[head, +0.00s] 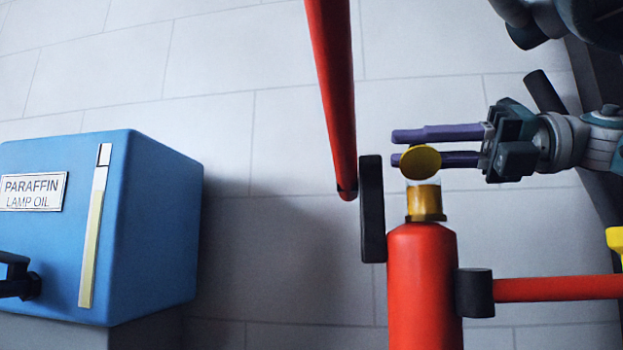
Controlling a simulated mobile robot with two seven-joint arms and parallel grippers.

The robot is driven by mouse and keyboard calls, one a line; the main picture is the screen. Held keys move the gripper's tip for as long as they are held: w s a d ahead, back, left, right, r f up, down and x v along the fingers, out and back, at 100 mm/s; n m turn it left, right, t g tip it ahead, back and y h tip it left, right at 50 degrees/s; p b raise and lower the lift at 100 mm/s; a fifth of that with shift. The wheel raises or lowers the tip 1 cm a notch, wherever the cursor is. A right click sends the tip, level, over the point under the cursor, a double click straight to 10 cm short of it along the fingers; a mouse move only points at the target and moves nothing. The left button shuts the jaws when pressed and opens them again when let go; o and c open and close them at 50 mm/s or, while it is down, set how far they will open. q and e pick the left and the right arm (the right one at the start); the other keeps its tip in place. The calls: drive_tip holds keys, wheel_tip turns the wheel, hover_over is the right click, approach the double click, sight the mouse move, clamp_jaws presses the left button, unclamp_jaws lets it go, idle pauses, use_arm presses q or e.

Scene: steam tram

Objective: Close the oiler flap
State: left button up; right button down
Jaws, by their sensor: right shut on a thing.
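The oiler is a red cylinder (422,285) standing upright, with a brass neck (425,203) and a paler rim on top. Its flap, a round yellow disc (420,162), stands raised over the neck with its face towards me, so the flap is open. My right gripper (394,148) comes in from the right at flap height. Its two purple fingers lie nearly level, one above the other, and are shut on the flap. The disc covers part of the lower finger, so the exact contact is hidden. My left gripper is not in view.
A red pole (335,90) slants down from the top just left of the gripper, near a black upright bar (372,210). A red side pipe (555,288) runs right from the oiler. A blue paraffin tank (150,230) stands at left. The tiled wall is behind.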

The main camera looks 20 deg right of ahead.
drive_tip(key=n+b, duration=0.2)
drive_tip(key=n, duration=0.1)
drive_tip(key=s+f+n+b, duration=0.1)
drive_tip(key=shift+s+a+n, duration=0.1)
drive_tip(key=shift+a+n, duration=0.2)
drive_tip(key=shift+s+a+f+n+b, duration=0.15)
drive_tip(key=shift+n+b, duration=0.35)
drive_tip(key=shift+n, duration=0.45)
drive_tip(key=shift+s+a+f+n+b, duration=0.15)
drive_tip(key=shift+n+b, duration=0.35)
drive_tip(key=shift+n, duration=0.45)
drive_tip(key=c, duration=0.8)
unclamp_jaws()
drive_tip(key=shift+o, duration=0.2)
drive_tip(key=shift+d, duration=0.1)
drive_tip(key=b+v, duration=0.1)
drive_tip(key=v, duration=0.9)
drive_tip(key=shift+s, duration=0.1)
